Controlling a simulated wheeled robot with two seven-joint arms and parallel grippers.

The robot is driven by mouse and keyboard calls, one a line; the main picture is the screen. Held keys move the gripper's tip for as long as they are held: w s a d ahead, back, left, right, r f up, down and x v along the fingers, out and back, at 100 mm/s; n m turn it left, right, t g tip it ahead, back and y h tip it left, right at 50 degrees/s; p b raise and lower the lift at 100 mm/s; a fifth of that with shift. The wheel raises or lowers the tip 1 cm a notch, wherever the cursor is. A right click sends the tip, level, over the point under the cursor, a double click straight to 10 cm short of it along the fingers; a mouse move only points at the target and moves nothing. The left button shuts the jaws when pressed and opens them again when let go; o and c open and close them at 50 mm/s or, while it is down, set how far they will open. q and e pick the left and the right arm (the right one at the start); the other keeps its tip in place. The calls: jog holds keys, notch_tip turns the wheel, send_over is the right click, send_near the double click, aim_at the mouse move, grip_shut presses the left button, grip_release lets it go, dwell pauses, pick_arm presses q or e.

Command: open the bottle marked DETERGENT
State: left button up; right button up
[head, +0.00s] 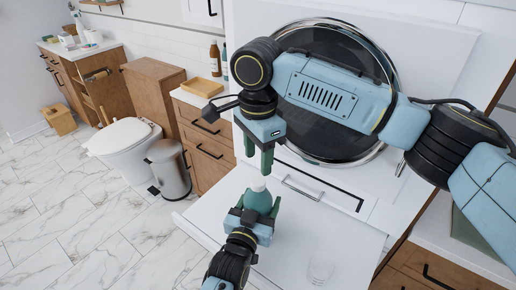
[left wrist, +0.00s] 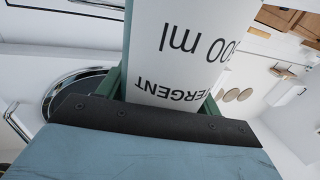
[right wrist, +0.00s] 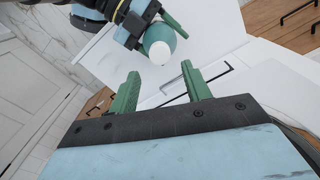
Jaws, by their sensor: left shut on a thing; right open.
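The bottle marked DETERGENT has a white label (left wrist: 185,50), upside down and partly cut off in the left wrist view, showing "ERGENT" and "00 ml". In the right wrist view its rounded teal-green top (right wrist: 158,36) and white cap (right wrist: 160,53) show; the cap (head: 258,184) is on and points up in the head view. My left gripper (head: 257,205) is shut around the bottle's body, hiding part of it. My right gripper (head: 259,164) is open and points down just above the cap. In its wrist view the cap lies beyond the two fingertips (right wrist: 161,76), apart from them.
A white pull-out surface (head: 300,240) lies below, with a clear glass (head: 320,269) near its front. The round machine door (head: 335,95) stands close behind my right arm. A counter with a brown bottle (head: 215,60), a grey bin (head: 169,170) and a toilet (head: 122,140) are left.

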aim_at(258, 181)
notch_tip(258, 181, down, 7)
jog(key=shift+r, duration=0.15)
jog(key=shift+c, duration=0.5)
